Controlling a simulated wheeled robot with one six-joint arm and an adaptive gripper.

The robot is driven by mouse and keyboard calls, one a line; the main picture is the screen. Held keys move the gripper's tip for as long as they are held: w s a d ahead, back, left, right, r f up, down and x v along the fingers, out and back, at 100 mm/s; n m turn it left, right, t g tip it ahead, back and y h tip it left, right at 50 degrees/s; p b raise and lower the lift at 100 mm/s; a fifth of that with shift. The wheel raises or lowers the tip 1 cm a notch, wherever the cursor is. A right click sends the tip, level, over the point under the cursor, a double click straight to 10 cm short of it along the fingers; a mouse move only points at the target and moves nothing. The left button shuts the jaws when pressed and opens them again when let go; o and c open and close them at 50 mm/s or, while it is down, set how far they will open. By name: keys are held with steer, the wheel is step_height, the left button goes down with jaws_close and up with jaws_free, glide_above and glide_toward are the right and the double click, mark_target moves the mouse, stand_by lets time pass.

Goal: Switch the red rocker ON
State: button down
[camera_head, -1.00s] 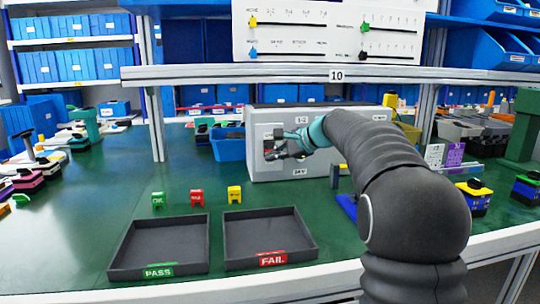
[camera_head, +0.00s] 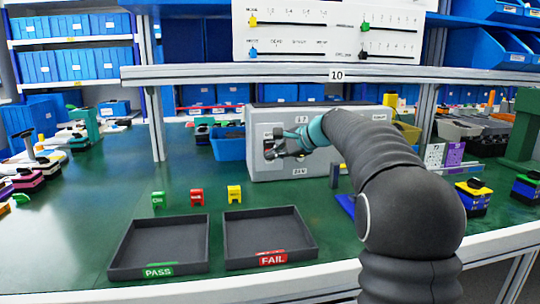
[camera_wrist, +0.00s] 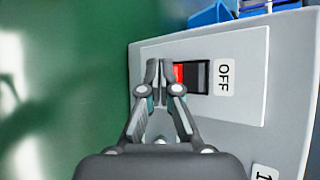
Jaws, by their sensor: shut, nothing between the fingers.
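The red rocker (camera_wrist: 180,73) sits in a black frame on a light grey plate (camera_wrist: 248,50) on the side of a grey box (camera_head: 258,165). In the wrist view a label reading OFF (camera_wrist: 224,76) is beside its dark half; the red part shows next to my fingertips, which hide the rest. My gripper (camera_wrist: 158,68) is shut and empty, its tips at the red end of the rocker. I cannot tell whether they touch it. In the head view my gripper (camera_head: 272,148) is in front of the plate and covers the rocker.
Two black trays stand in front, labelled PASS (camera_head: 160,270) and FAIL (camera_head: 270,258). Three small blocks, green (camera_head: 158,199), red (camera_head: 197,197) and yellow (camera_head: 234,194), stand behind them. A blue bin (camera_head: 228,146) is left of the box. A shelf beam (camera_head: 270,75) runs above.

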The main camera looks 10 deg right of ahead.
steer(key=shift+s, duration=0.1)
steer(key=shift+s+b, duration=0.3)
steer(key=shift+s, duration=0.35)
steer(key=s, duration=0.1)
steer(key=s+b, duration=0.1)
steer(key=s, duration=0.1)
steer(key=s+b, duration=0.1)
steer(key=s, duration=0.1)
steer(key=shift+r, duration=0.4)
steer(key=shift+s, duration=0.1)
